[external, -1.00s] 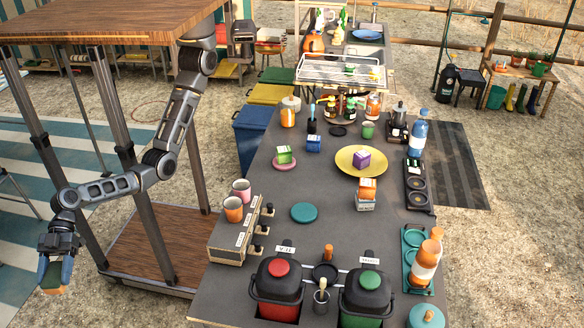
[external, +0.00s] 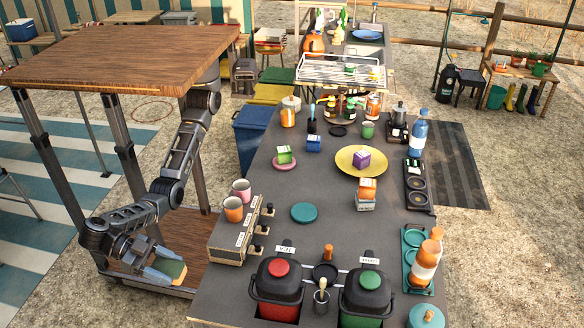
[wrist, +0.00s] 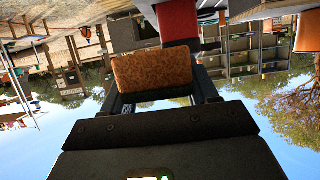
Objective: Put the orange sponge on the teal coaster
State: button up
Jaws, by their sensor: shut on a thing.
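My gripper (external: 168,274) is at the lower left of the external view, left of the dark counter and apart from it. It is shut on the orange sponge. In the wrist view the sponge (wrist: 153,77) shows a speckled orange-brown face between the two fingers. In the external view the sponge (external: 172,270) shows a green and yellowish side between the blue-grey fingertips. The teal coaster (external: 304,212) lies flat and bare on the counter, to the right of my gripper.
A wooden box with knobs and cups (external: 232,236) stands on the counter's left edge, between my gripper and the coaster. A yellow plate (external: 361,160) lies behind. Counter around the coaster is clear.

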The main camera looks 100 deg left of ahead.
jog(key=shift+a, duration=0.1)
jog(key=b, duration=0.2)
send_over(219, 300)
jog(key=f, duration=0.6)
jog(key=shift+s+f, duration=0.3)
jog(key=shift+f, duration=0.1)
jog(key=f, duration=0.3)
jog(key=shift+w+b, duration=0.3)
jog(key=shift+b, duration=0.05)
jog(key=shift+f, duration=0.4)
jog(key=shift+f, duration=0.2)
jog(key=o, duration=1.1)
